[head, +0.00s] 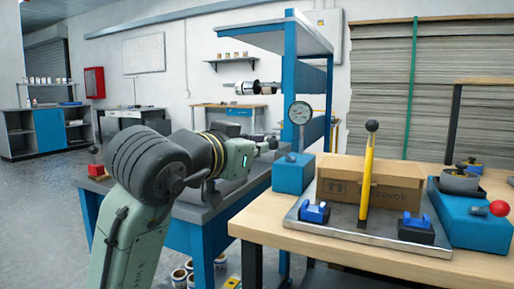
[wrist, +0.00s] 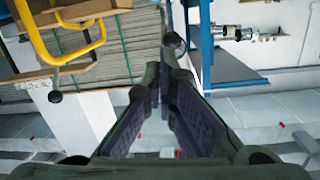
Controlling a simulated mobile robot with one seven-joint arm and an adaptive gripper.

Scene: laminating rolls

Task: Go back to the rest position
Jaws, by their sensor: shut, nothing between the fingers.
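My gripper (head: 270,145) is at the end of my raised arm in the head view, in front of the blue shelf stand and above the grey-topped blue bench (head: 222,198). In the wrist view my gripper (wrist: 172,62) has its dark-padded fingers running together toward the tips. It is shut, with nothing held between the fingers. My arm's folded links hide part of the bench behind them.
A roll on a shaft (head: 258,88) projects behind the gripper. Stacked sheets (head: 395,85) stand behind. Open floor lies left.

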